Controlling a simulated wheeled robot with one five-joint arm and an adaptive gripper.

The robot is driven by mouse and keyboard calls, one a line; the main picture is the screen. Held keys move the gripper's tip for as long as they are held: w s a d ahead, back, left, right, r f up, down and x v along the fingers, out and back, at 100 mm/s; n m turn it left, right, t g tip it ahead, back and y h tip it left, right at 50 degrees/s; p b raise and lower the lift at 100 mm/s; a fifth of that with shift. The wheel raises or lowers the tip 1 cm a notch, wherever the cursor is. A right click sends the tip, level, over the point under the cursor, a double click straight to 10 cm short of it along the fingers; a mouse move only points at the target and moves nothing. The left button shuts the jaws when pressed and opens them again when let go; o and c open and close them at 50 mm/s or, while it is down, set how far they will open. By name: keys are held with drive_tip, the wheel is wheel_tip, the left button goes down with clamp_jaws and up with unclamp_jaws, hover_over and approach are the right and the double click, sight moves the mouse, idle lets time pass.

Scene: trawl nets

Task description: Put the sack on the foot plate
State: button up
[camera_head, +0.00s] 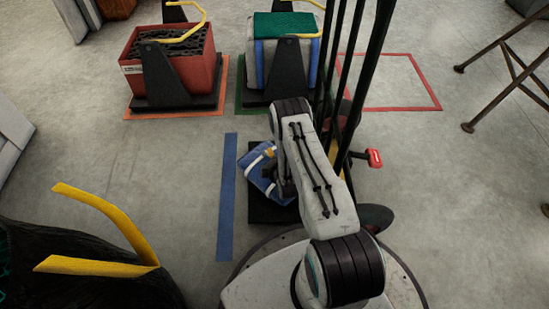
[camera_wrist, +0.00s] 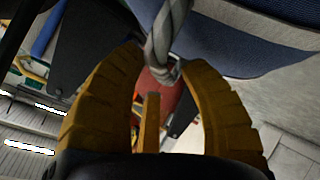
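The blue sack (camera_head: 262,178) with a white band lies tilted over the far left part of a flat black plate (camera_head: 269,211), which looks like the foot plate. I cannot tell whether it rests on it or is just above it. In the wrist view the sack's blue cloth (camera_wrist: 240,45) fills the top right, and a grey rope (camera_wrist: 165,40) runs from it. My gripper (camera_wrist: 166,62) has its yellow-brown fingers spread around the rope's end, with gaps at both sides. In the head view my gripper (camera_head: 284,183) is beside the sack, partly hidden by my arm.
A blue floor strip (camera_head: 227,196) runs left of the plate. A red crate (camera_head: 190,75) and a green-topped load (camera_head: 285,26) stand behind on black stands. A dark bundle with yellow handles (camera_head: 90,265) is at front left. A red-outlined floor square (camera_head: 388,108) is empty.

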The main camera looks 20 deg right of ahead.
drive_tip(key=shift+s+f, duration=0.2)
drive_tip(key=shift+f, duration=0.05)
drive_tip(key=v, duration=1.2)
drive_tip(key=shift+w+r, duration=0.25)
drive_tip(key=w+a+r+m+g+y+p, duration=0.1)
drive_tip(key=a+r+m+g+p, duration=0.1)
drive_tip(key=r+p, duration=1.4)
drive_tip(key=w+a+r+m+g+y+p, duration=0.15)
drive_tip(key=r+p, duration=0.45)
drive_tip(key=r, duration=2)
drive_tip(key=s+a+r+m+g+p, duration=0.1)
drive_tip(key=s+r+p, duration=0.5)
drive_tip(key=r, duration=0.6)
drive_tip(key=s+a+r+m+g+p, duration=0.2)
drive_tip(key=s+r+p, duration=0.5)
drive_tip(key=s+r, duration=0.3)
drive_tip(key=s+a+r+m+g+p, duration=0.1)
drive_tip(key=s+r+p, duration=0.6)
drive_tip(key=r, duration=0.7)
drive_tip(key=shift+s+a+r, duration=0.2)
drive_tip(key=shift+s+a, duration=0.5)
drive_tip(key=shift+a, duration=0.05)
